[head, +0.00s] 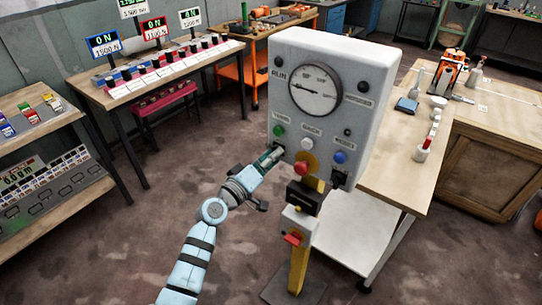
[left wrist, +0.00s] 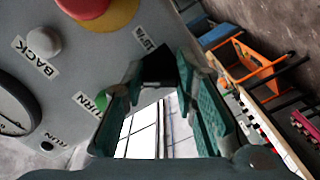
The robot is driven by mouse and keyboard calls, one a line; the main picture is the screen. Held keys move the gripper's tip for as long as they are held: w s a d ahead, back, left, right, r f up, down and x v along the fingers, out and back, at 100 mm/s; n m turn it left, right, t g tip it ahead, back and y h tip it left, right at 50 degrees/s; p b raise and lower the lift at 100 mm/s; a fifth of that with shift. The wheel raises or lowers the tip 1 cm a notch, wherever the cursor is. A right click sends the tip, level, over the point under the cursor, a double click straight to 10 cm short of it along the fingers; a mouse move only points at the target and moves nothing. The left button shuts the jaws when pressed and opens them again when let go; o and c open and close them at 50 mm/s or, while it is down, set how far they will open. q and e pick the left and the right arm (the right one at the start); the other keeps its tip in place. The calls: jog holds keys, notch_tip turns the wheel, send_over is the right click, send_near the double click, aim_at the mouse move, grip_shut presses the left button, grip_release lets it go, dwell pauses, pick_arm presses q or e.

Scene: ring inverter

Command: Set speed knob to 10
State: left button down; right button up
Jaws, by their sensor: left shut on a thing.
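The grey control box (head: 345,60) stands on a yellow post in the middle of the head view. A round white dial (head: 314,90) is on its face, its needle pointing left. A black knob (left wrist: 158,65) is at the box's lower left corner. My left gripper (head: 274,154) is at that corner. In the left wrist view its green fingers (left wrist: 165,75) are on both sides of the knob and shut on it. A small label beside the knob is too blurred to read surely. The fingers hide most of the knob in the head view. My right gripper is not in view.
Close to the gripper are a green button (head: 278,130), a white button (head: 307,144), a red button (head: 301,168) on yellow and a blue button (head: 340,157). A wooden bench (head: 400,185) stands at right. Open floor (head: 150,225) lies at left.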

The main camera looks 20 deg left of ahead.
pick_arm(q)
jog(key=n+p, duration=0.1)
jog(key=n, duration=0.5)
jog(key=shift+r+n+p, duration=0.1)
jog(key=shift+n+p, duration=0.25)
jog(key=shift+n, duration=0.05)
dwell(0.3)
jog(key=c, duration=1.3)
grip_release()
jog(key=shift+s, duration=0.1)
jog(key=v, duration=1.2)
jog(key=shift+d, duration=0.1)
